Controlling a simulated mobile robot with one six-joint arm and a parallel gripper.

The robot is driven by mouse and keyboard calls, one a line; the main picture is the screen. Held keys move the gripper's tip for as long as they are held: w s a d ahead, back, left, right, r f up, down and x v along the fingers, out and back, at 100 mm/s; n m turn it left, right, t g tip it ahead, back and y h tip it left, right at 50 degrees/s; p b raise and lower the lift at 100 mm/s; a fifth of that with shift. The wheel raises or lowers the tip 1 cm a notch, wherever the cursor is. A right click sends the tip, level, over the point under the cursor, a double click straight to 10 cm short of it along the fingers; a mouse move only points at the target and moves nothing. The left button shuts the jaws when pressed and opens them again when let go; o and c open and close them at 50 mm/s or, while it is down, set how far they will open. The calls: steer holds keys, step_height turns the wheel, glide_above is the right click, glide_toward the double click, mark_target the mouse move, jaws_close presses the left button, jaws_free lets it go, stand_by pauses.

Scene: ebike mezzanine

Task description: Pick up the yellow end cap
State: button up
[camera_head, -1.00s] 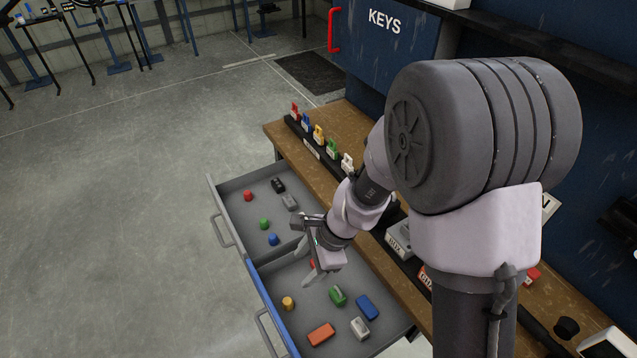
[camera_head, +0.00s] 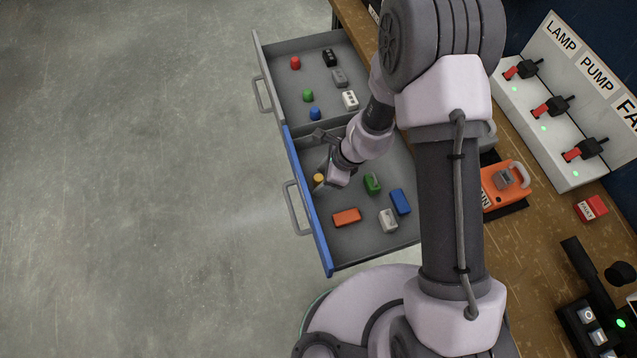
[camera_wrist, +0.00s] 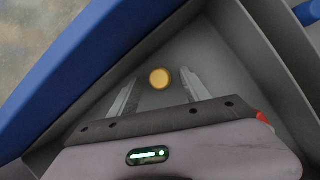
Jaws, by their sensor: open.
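The yellow end cap (camera_head: 318,179) stands in the blue-fronted drawer (camera_head: 340,262), near its front wall. In the wrist view the cap (camera_wrist: 160,78) shows as a round disc from above, just beyond and between the fingertips. My gripper (camera_wrist: 157,92) is open and empty, with one finger on each side of the line to the cap. In the head view my gripper (camera_head: 326,185) is down at the drawer beside the cap, and its fingers are partly hidden by the wrist. I cannot tell the remaining height to the cap.
The same drawer holds an orange block (camera_head: 346,217), a green piece (camera_head: 372,184), a blue block (camera_head: 400,202) and a white piece (camera_head: 388,221). The blue front wall (camera_wrist: 70,75) is close to my gripper. A second open drawer (camera_head: 290,100) holds several small parts.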

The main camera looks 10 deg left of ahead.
steer(key=shift+f, duration=0.15)
steer(key=shift+c, duration=0.3)
jaws_close()
